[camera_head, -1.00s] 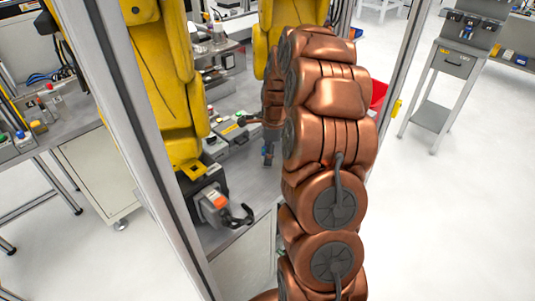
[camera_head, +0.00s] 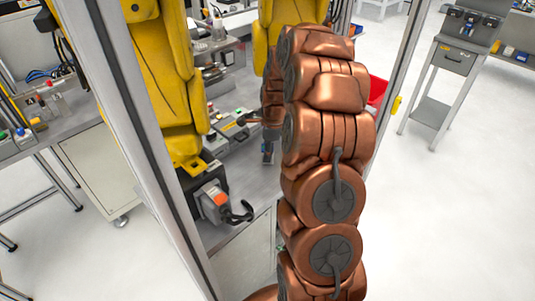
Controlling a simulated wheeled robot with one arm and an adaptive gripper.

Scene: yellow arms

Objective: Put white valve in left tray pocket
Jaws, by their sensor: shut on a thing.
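My gripper (camera_head: 267,156) is small in the picture, at the end of my copper arm, low over the grey bench top behind the metal post. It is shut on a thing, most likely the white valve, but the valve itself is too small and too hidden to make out. A grey tray-like unit (camera_head: 222,143) with small coloured parts lies on the bench to the left of my gripper. Its pockets cannot be told apart at this size, and my arm hides the bench to the right.
A yellow arm (camera_head: 165,70) with a dark tool (camera_head: 215,200) hangs at the left of my gripper. Another yellow arm (camera_head: 275,28) stands behind. A metal post (camera_head: 130,130) stands in front. A red bin (camera_head: 377,90) is at the right. Open floor lies further right.

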